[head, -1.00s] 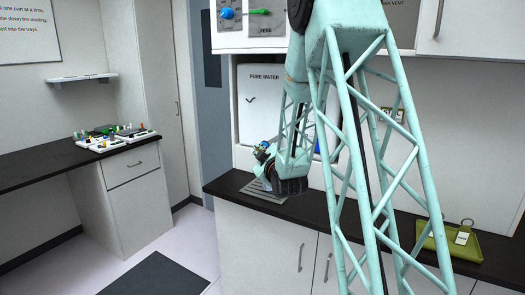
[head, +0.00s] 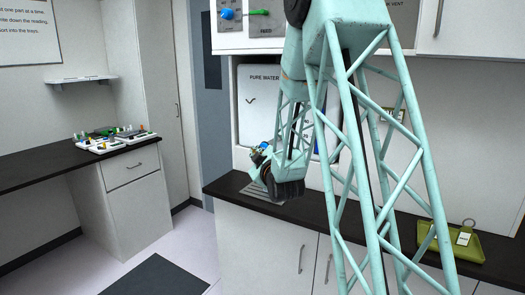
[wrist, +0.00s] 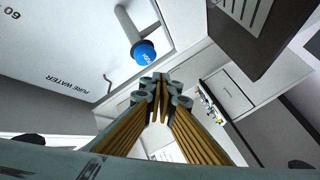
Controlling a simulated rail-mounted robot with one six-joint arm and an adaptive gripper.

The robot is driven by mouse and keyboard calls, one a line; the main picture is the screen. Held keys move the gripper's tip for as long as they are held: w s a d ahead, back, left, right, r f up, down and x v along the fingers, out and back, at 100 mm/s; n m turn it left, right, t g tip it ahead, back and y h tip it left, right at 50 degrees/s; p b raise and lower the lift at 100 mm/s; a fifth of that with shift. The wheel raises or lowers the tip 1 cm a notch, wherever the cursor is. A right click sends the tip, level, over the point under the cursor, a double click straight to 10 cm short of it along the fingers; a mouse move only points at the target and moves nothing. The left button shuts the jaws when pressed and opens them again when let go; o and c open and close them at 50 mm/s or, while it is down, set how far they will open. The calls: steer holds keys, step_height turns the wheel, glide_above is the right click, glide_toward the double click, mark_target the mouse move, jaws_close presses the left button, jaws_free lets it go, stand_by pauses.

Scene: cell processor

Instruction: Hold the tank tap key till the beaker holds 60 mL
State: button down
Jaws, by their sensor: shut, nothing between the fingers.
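The white water tank (head: 246,122) marked PURE WATER stands on the dark counter, partly hidden by my arm. It also fills the upper left of the wrist view (wrist: 60,45). A blue round key (wrist: 144,53) with small lettering sits at the end of a grey stem on the tank front. My gripper (wrist: 160,78) is shut and empty, its fingertips just below the blue key in the wrist view. I cannot tell whether they touch it. In the head view my gripper (head: 259,155) is small, in front of the tank. I cannot make out the beaker in either view.
A grey slatted tray (head: 256,192) lies on the counter below my gripper. A green tray (head: 470,246) with a tagged item is at the right. A panel with blue and green knobs (head: 245,14) is above the tank. Small parts in trays (head: 115,140) sit on the left bench.

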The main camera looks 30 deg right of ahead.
steer(key=shift+s+a, duration=0.4)
steer(key=shift+a, duration=0.25)
steer(key=shift+s+a, duration=0.4)
steer(key=shift+a, duration=0.25)
steer(key=shift+r, duration=0.1)
